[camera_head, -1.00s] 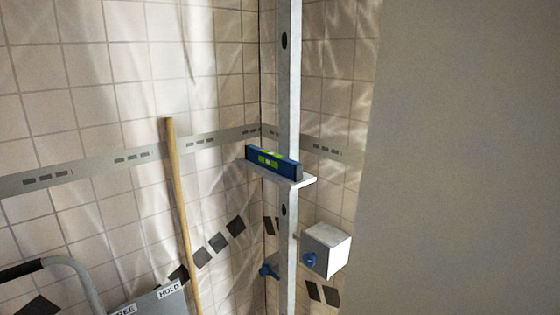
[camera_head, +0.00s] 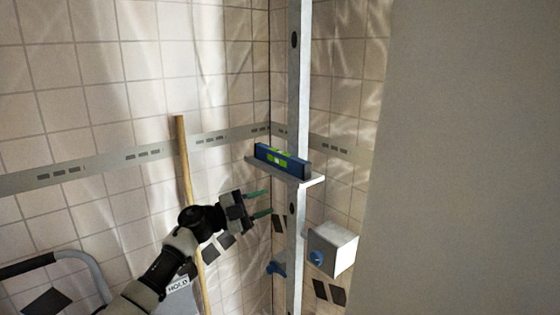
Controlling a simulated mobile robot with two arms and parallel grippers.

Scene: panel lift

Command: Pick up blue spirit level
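The blue spirit level (camera_head: 282,160), with a bright green vial window, lies on a small light shelf (camera_head: 308,183) fixed to a tall pale metal post (camera_head: 292,225). My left gripper (camera_head: 263,203) comes in from the lower left. Its two greenish fingers are apart with nothing between them. They point right, below and to the left of the spirit level, and look clear of it. My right gripper is not in the picture.
A wooden pole (camera_head: 183,150) leans upright behind my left arm. A white box with a blue knob (camera_head: 332,250) sits right of the post below the shelf. A plain grey surface (camera_head: 470,160) fills the right side. Tiled walls stand behind.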

